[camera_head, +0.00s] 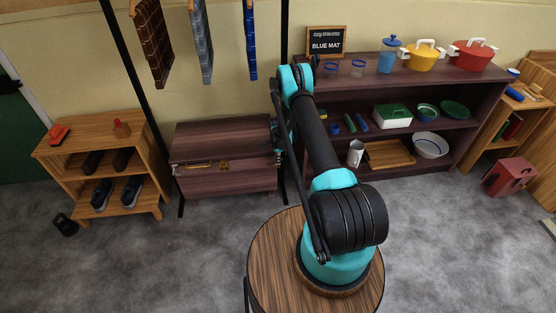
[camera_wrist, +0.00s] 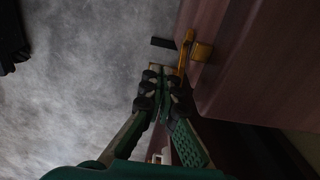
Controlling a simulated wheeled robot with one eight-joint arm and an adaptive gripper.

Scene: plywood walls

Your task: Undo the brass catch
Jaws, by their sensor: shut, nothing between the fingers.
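The brass catch (camera_head: 223,165) is on the front of a dark reddish-brown wooden chest (camera_head: 225,185), near the lid seam. The chest lid is down. In the wrist view a brass fitting, seemingly the catch (camera_wrist: 186,50), shows as a narrow bar with a block beside it on the wood face. My gripper (camera_head: 279,152) is near the chest's right end in the head view, partly hidden by my arm. In the wrist view its fingertips (camera_wrist: 162,70) are together and empty, just below and left of the brass bar. I cannot tell whether they touch it.
A yellow strip (camera_head: 198,165) lies along the chest front, left of the catch. A shoe shelf (camera_head: 90,148) stands left and a dark shelf unit (camera_head: 455,128) right. Cloths (camera_head: 203,40) hang above the chest. Grey floor in front of the chest is clear.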

